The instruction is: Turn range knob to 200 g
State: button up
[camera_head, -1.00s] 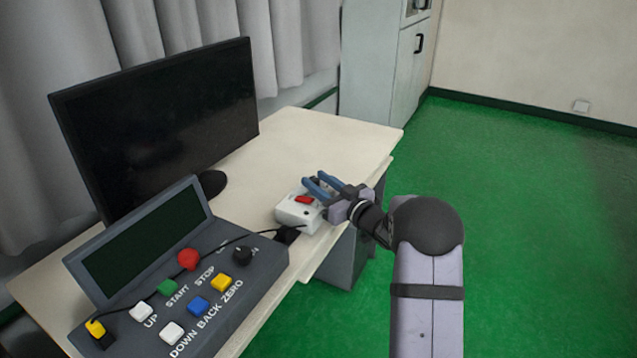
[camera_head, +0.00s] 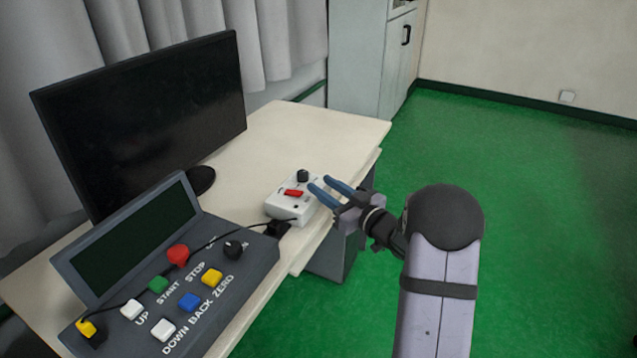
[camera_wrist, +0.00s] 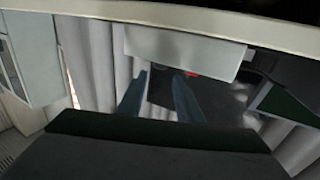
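A small white box (camera_head: 288,208) sits near the right edge of the desk. A black knob (camera_head: 303,176) stands on its far part, with a red switch (camera_head: 293,193) in front of it. The knob's marks are too small to read. My gripper (camera_head: 320,184) is open and empty, with two blue fingers just right of the box and pointing toward the knob, apart from it. In the wrist view the fingers are spread (camera_wrist: 160,80) below the white box (camera_wrist: 185,50); the knob cannot be made out there.
A grey console (camera_head: 215,300) with coloured buttons, another black knob (camera_head: 234,249) and a tilted dark screen stands at the front left. A monitor (camera_head: 150,120) stands behind it. A black cable runs from the box across the console. The desk behind the box is clear.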

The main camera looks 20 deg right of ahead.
aim_at(303, 172)
jog(key=shift+s, duration=0.15)
jog(key=shift+o, duration=1.4)
jog(key=shift+w+d+r+n+y, duration=0.1)
jog(key=shift+w+d+n+y, duration=0.1)
jog(key=shift+w+y, duration=0.15)
jog(key=shift+w+d+r+n+y, duration=0.1)
jog(key=shift+w+n+y, duration=0.15)
jog(key=shift+w, duration=0.1)
jog(key=shift+w+d+f+n+g+y, duration=0.1)
jog(key=shift+w+n+g+y, duration=0.45)
jog(key=shift+y, duration=0.35)
jog(key=shift+w+d+f+n+g+y, duration=0.15)
jog(key=shift+f+n+g+y, duration=0.1)
jog(key=shift+n+g+y, duration=0.2)
jog(key=shift+w+d+f+n+g+y, duration=0.15)
jog(key=shift+f+n+g+y, duration=0.1)
jog(key=shift+n+g+y, duration=0.15)
jog(key=shift+w+a, duration=0.1)
jog(key=shift+x, duration=3.6)
